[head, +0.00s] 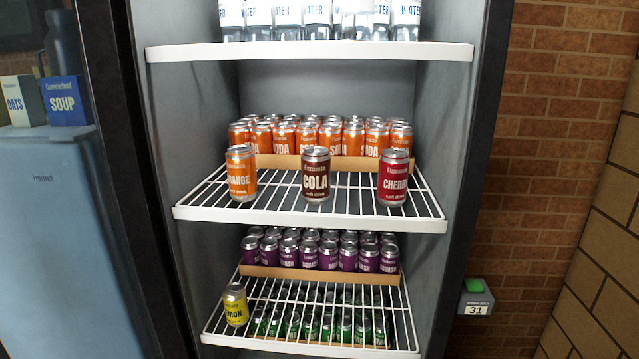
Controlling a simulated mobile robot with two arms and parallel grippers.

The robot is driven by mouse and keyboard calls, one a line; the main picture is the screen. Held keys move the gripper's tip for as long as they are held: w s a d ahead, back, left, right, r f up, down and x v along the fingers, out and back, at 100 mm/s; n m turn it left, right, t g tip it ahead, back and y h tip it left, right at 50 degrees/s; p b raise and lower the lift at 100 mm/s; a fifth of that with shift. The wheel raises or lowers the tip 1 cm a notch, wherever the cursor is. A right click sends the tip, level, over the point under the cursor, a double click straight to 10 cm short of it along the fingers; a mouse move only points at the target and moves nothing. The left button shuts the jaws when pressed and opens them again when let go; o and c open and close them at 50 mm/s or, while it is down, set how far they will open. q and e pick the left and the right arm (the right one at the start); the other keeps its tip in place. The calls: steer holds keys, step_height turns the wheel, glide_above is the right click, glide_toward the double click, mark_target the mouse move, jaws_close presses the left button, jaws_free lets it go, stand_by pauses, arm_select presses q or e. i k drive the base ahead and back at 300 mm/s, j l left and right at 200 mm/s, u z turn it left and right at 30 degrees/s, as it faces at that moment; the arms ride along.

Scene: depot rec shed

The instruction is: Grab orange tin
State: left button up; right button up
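An orange tin (241,175) labelled ORANGE stands upright at the front left of the middle wire shelf (315,219) in an open fridge. A dark brown cola tin (316,175) stands to its right, and a red cherry tin (393,178) stands further right on the same shelf. Behind them a cardboard tray (280,161) holds several orange soda tins (355,138). Neither of my grippers shows in the head view.
Water bottles (287,20) stand on the top shelf (310,52). Below are purple tins (310,255), a yellow lemon tin (235,304) and green tins (345,328). The fridge side walls bound the shelves. A small box with a green button (475,287) is on the brick wall.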

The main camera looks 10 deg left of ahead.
mark_target(241, 160)
steer(key=l+u, duration=0.25)
steer(key=l, duration=0.5)
steer(key=l+u, duration=0.25)
steer(key=l, duration=0.45)
steer(key=k, duration=0.05)
